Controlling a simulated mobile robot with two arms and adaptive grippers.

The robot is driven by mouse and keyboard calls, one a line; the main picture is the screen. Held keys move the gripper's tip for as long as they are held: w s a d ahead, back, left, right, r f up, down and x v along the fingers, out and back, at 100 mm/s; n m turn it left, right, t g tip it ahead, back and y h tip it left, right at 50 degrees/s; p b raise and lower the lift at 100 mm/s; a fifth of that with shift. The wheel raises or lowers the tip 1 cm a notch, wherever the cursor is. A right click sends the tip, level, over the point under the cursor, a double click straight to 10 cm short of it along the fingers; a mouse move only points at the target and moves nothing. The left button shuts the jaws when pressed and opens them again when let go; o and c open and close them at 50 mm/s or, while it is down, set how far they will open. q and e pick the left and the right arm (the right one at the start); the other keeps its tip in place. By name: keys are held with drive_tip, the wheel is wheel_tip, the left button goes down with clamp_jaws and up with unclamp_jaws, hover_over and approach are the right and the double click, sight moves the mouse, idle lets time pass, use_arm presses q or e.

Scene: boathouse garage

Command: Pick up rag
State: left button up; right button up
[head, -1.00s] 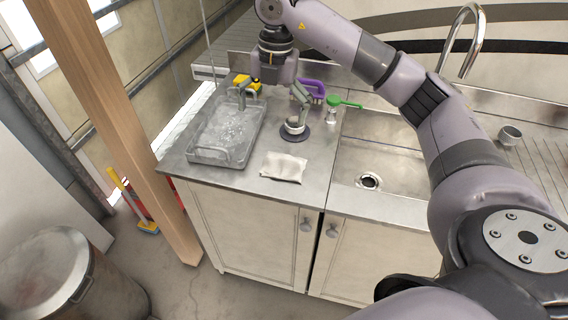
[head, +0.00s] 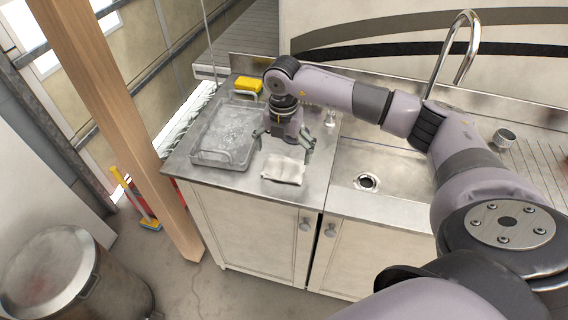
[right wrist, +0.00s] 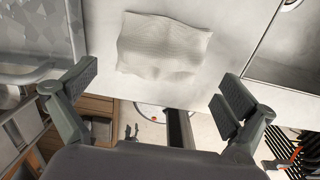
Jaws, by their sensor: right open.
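The rag (head: 284,168) is a small off-white cloth lying flat, slightly wrinkled, on the grey counter near its front edge. It also shows whole in the right wrist view (right wrist: 163,46), at the top centre. My right gripper (head: 284,141) is open and empty, just behind the rag, with its fingers spread wide to left and right. In the right wrist view the two fingers (right wrist: 160,88) stand on either side, with the rag lying beyond the gap between them. My left gripper is not in view.
A shallow metal tray (head: 246,158) stands left of the rag, and a yellow sponge (head: 248,84) lies behind it. The sink (head: 400,168) with a tall tap (head: 476,50) is to the right. A wooden post (head: 120,120) rises at the left. A cup (head: 504,138) stands far right.

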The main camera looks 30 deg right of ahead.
sight(284, 159)
drive_tip(key=f, duration=0.1)
drive_tip(key=f+p, duration=0.1)
drive_tip(key=f, duration=0.1)
drive_tip(key=shift+d+f, duration=0.2)
drive_tip(key=shift+f, duration=0.4)
drive_tip(key=shift+c, duration=0.4)
drive_tip(key=shift+r, duration=0.1)
drive_tip(key=c, duration=1)
drive_tip(key=shift+w, duration=0.1)
drive_tip(key=shift+r, duration=0.6)
wheel_tip(284, 159, up, 19)
drive_tip(key=b, duration=0.3)
drive_tip(key=shift+b, duration=0.4)
drive_tip(key=shift+f, duration=0.1)
